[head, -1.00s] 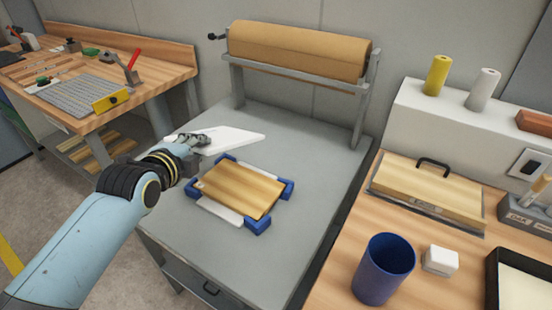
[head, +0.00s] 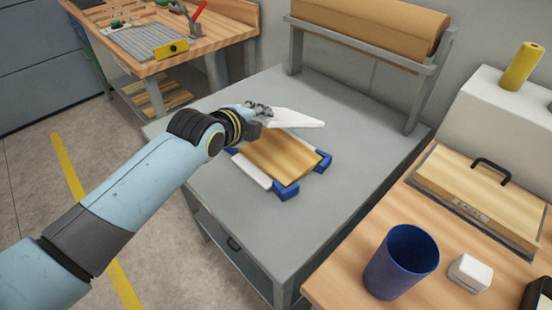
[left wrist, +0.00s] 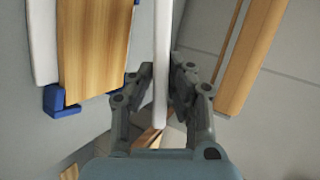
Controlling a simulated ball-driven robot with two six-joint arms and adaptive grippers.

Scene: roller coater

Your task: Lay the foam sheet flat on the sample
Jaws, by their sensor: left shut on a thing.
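The foam sheet (head: 292,118) is a thin white slab, held up above the grey table at the far edge of the sample. My left gripper (head: 262,110) is shut on its left end; in the left wrist view the sheet (left wrist: 162,60) stands edge-on between the fingers (left wrist: 162,85). The sample (head: 282,157) is a wooden board on a white base with blue corner pieces (head: 287,190). The sample also shows in the left wrist view (left wrist: 92,45), beside the sheet and apart from it. The far corners are partly hidden by the sheet and gripper. My right gripper is not in view.
A large tan roll (head: 375,22) on a grey frame stands at the table's back. The grey table (head: 340,110) is clear around the sample. At right, a wooden bench holds a blue cup (head: 400,262), a white block (head: 470,272) and a handled wooden board (head: 480,195).

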